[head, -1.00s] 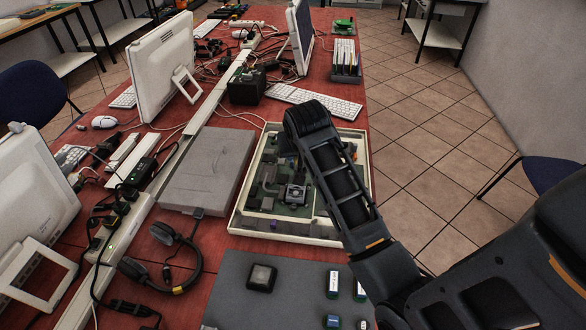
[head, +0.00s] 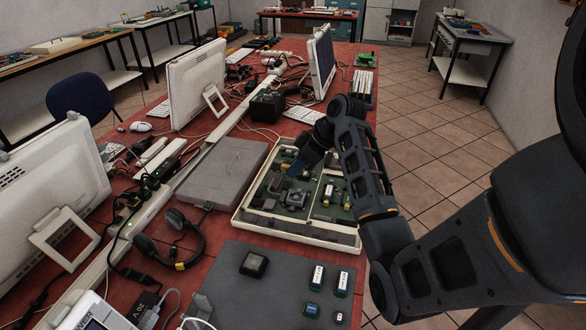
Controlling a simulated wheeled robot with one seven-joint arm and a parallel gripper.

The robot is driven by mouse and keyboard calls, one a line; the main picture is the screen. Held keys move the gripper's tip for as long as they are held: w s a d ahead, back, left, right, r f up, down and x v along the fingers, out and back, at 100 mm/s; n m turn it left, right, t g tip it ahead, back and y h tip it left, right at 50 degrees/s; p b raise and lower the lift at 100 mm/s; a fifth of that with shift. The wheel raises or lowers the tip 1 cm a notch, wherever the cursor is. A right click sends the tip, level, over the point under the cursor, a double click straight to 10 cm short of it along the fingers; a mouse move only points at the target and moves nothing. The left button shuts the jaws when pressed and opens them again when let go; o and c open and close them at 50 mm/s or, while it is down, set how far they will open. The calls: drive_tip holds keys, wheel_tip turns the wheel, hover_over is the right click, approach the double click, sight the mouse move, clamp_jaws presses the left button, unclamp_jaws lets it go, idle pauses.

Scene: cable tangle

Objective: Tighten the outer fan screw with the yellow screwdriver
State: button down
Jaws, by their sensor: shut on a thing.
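The open white casing (head: 238,217) lies on the red table with a green circuit board inside. A small grey square part that looks like the fan (head: 297,198) sits on the board; its screws are too small to tell apart. My gripper (head: 296,172) points down and left over the far left half of the casing, just above and behind the fan. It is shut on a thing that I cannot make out. I cannot clearly pick out the yellow screwdriver.
A grey mat (head: 225,275) in front holds a black square block (head: 254,264) and several small blue-and-white parts. A flat grey box (head: 222,170) stands left of the casing, headphones (head: 190,245) nearer. Monitors and cables crowd the left side.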

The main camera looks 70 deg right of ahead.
drive_tip(key=shift+f+b, duration=0.55)
drive_tip(key=shift+f, duration=0.75)
drive_tip(key=shift+f+b, duration=2.05)
drive_tip(key=shift+f, duration=0.55)
drive_tip(key=shift+f, duration=0.45)
drive_tip(key=shift+w+a+m+h+p, duration=0.15)
drive_tip(key=shift+m+h+p, duration=0.55)
drive_tip(key=shift+m+p, duration=0.45)
drive_tip(key=shift+a+m+g+h+p, duration=0.15)
drive_tip(key=shift+m+h+p, duration=0.45)
drive_tip(key=shift+m, duration=0.4)
drive_tip(key=shift+m+g+h+p, duration=0.15)
drive_tip(key=shift+m+h+p, duration=0.25)
drive_tip(key=shift+m+p, duration=0.4)
